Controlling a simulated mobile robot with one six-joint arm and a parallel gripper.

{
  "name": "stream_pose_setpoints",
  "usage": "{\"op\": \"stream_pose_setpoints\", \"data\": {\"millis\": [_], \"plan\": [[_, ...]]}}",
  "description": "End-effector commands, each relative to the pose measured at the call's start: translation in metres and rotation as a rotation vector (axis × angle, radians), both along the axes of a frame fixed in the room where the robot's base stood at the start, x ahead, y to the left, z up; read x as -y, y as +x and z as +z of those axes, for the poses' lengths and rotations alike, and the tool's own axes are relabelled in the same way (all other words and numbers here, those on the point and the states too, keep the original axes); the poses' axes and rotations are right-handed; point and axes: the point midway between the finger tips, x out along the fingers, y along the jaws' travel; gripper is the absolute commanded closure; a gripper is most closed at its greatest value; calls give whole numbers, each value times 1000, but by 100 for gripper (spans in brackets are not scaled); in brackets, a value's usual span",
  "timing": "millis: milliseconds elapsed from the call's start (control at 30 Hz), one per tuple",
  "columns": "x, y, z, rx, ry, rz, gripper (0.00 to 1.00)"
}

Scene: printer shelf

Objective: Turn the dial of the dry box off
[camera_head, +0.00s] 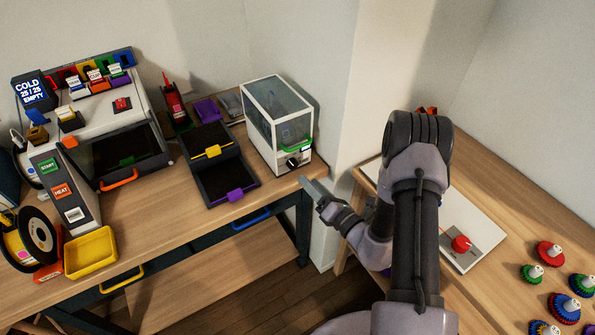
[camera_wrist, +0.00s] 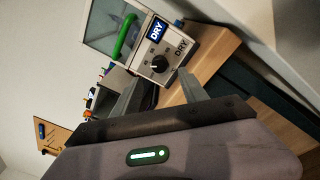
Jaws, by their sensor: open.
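The dry box (camera_head: 270,120) is a white-framed cabinet with clear panels and a green handle, at the back right corner of the left table. Its black dial (camera_head: 292,162) is low on the front. In the wrist view the dry box (camera_wrist: 120,25) is tilted, with a blue "DRY" display and the round black dial (camera_wrist: 159,63) with a pale pointer mark. The small markings around the dial are too small to read. My gripper (camera_head: 310,188) is in front of and below the dial, apart from it. In the wrist view my gripper (camera_wrist: 162,90) is open and empty, with the dial just beyond the fingertips.
A black two-tier tray unit (camera_head: 218,160) with yellow and purple handles stands left of the dry box. A white wall corner (camera_head: 345,100) rises close to its right. A printer (camera_head: 120,150) stands at the left.

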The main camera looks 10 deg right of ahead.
Motion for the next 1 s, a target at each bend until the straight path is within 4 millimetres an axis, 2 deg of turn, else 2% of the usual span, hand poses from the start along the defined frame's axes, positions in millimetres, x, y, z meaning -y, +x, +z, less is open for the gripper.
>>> {"op": "stream_pose_setpoints", "data": {"millis": [100, 300, 633, 667, 900, 1000], "plan": [[-14, 28, -1, 4, -2, 6, 49], [-25, 58, 0, 2, 0, 3, 49], [-28, 65, 0, 0, 1, 1, 49], [-28, 65, 0, 0, 1, 1, 51], [-28, 65, 0, -1, 0, 2, 98], [-28, 65, 0, -1, 0, 2, 100]]}}
